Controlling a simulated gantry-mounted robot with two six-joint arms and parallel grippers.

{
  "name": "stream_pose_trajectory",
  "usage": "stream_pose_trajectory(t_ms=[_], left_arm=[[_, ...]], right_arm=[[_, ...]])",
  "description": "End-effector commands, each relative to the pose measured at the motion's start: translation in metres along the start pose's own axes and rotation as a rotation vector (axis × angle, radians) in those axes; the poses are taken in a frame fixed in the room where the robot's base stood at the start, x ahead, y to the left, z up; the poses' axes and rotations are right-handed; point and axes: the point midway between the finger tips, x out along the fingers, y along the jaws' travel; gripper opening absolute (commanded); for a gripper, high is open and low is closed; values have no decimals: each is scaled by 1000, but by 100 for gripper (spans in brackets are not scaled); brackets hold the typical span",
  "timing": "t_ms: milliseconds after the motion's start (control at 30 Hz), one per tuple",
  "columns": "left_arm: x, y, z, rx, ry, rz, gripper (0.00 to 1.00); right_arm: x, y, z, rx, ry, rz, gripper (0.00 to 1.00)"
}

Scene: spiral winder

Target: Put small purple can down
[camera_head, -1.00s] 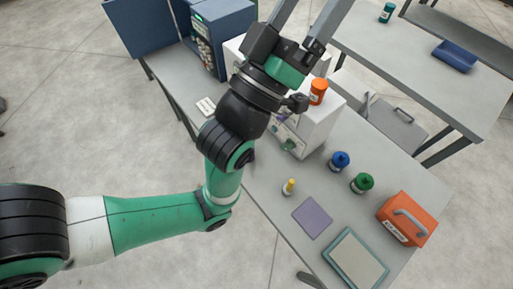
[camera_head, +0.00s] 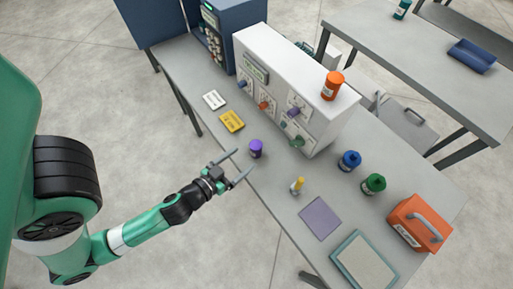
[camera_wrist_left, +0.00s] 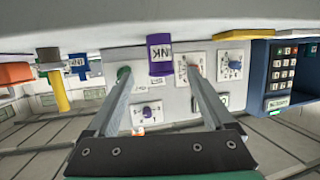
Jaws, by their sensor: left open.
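The small purple can (camera_head: 255,149) stands upright on the grey table near its front-left edge. My left gripper (camera_head: 242,163) is open and low at that edge, its two fingers pointing toward the can. In the left wrist view, where the picture is upside down, the purple can (camera_wrist_left: 159,54) shows between the two spread fingers (camera_wrist_left: 157,75), a little past their tips. No contact between fingers and can shows. My right gripper is in neither view.
Behind the can stands a white machine (camera_head: 285,70) with knobs and an orange jar (camera_head: 332,86) on top. A yellow card (camera_head: 231,121) lies left of the can. A yellow-topped bottle (camera_head: 297,186), purple mat (camera_head: 320,218), and blue (camera_head: 349,160) and green (camera_head: 373,184) bottles are to the right.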

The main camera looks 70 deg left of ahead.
Motion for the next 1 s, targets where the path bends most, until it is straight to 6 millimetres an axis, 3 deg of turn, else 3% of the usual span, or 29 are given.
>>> stream_pose_trajectory(t_ms=[67,267,500,800,1000], left_arm=[[13,-2,-8,-5,4,-8,86],[50,-1,-5,-3,4,-2,86],[61,-1,-5,-1,4,-1,86],[106,-2,-8,-1,5,-1,86],[108,-1,-7,-1,3,-1,86]], right_arm=[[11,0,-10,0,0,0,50],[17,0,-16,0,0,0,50],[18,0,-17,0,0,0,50],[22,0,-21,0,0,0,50],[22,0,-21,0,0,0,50]])
